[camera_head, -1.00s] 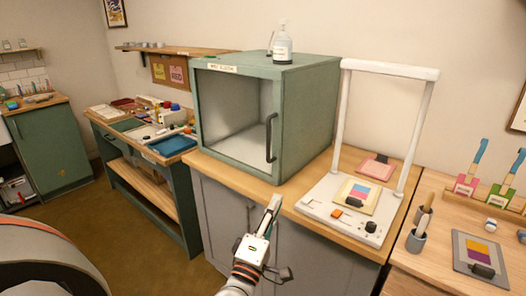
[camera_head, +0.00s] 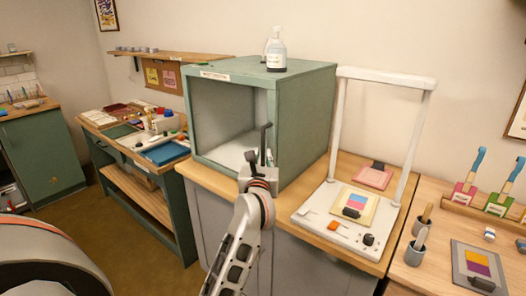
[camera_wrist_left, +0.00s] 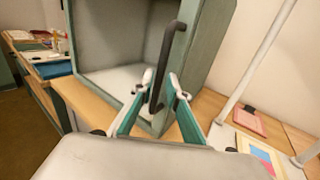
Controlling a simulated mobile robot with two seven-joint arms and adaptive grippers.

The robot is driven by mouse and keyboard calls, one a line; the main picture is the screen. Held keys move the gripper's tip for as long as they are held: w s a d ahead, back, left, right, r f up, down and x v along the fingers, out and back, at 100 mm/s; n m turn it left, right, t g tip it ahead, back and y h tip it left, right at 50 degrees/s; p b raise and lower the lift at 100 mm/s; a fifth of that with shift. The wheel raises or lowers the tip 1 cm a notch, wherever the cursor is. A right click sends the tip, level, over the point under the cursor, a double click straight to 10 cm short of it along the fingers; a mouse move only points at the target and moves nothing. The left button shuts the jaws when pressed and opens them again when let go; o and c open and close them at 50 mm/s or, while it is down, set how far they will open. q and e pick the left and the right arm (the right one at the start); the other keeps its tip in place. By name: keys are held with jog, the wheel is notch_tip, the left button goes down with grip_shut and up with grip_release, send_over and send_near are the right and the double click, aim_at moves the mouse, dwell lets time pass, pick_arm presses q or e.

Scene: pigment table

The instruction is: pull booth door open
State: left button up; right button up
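The green booth (camera_head: 303,120) stands on the wooden-topped cabinet, its grey interior visible through the front. The door's dark vertical handle (camera_head: 264,138) is at the front's right edge. The door looks shut, though the pane itself is hard to make out. My left gripper (camera_head: 258,161) is at the handle's lower part. In the left wrist view, its fingers (camera_wrist_left: 163,88) are spread on either side of the handle (camera_wrist_left: 165,60), with gaps visible, so it is open around the bar. The lower end of the handle sits between the fingers. My right gripper is not in view.
A spray bottle (camera_head: 276,50) stands on the booth. To the right is a white-framed stand (camera_head: 325,222) with a colour card. A side table with cups and swatches is further right. A cluttered bench (camera_head: 147,165) stands left. The floor before the cabinet looks clear.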

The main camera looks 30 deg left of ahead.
aim_at(263, 152)
pick_arm(q)
jog(key=shift+x, duration=1.65)
grip_shut()
jog(key=shift+s, duration=0.1)
